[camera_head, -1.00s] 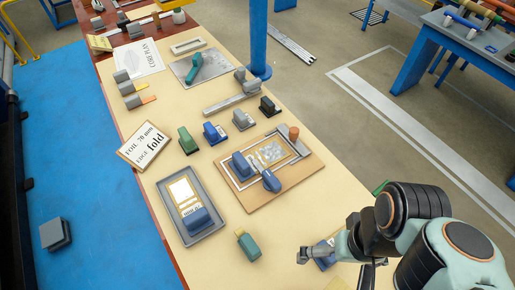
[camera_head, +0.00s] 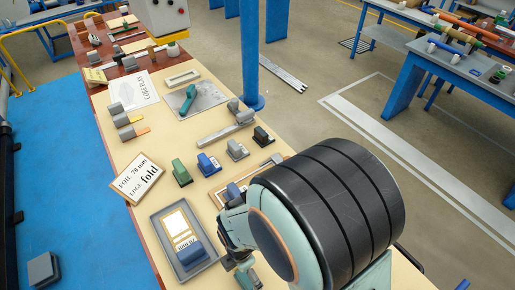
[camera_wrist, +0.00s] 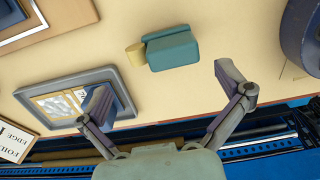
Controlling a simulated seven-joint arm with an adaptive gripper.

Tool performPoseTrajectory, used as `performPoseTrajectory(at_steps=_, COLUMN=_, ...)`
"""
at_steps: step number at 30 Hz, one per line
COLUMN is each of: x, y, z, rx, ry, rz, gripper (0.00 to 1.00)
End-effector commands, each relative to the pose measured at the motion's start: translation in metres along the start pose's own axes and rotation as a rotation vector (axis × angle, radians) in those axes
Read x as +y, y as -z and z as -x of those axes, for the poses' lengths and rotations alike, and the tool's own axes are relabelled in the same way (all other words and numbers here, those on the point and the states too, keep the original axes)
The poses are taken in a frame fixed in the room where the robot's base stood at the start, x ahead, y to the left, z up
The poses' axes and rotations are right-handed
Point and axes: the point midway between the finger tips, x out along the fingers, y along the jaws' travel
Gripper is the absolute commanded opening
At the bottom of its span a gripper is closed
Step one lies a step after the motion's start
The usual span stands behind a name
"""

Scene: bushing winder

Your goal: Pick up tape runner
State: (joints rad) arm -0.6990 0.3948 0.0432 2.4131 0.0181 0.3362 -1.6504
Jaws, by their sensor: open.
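A teal block with a short yellow end (camera_wrist: 171,50) lies on the beige bench top in the wrist view; I take it to be the tape runner, though no label shows. My gripper (camera_wrist: 166,97) is open and empty, its two fingers spread on either side and below the block in the picture, apart from it. In the head view my gripper (camera_head: 240,264) is low over the front of the bench, right of the grey tray, and my arm mostly covers the block.
A grey tray (camera_head: 160,239) holds a card and a blue block; it is close to the left finger in the wrist view. A green block (camera_head: 181,173), a blue block (camera_head: 208,164) and a grey one (camera_head: 236,150) stand behind. My arm hides much of a wooden board (camera_head: 219,199).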

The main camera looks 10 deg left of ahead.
Motion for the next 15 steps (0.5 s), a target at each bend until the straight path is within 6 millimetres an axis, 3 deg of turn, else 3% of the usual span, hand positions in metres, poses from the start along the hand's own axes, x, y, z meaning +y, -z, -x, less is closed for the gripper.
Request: performPoseTrajectory(at_steps=15, x=0.0, y=0.002, z=-0.062, rx=0.001, ry=0.0, rz=0.007, gripper=1.0)
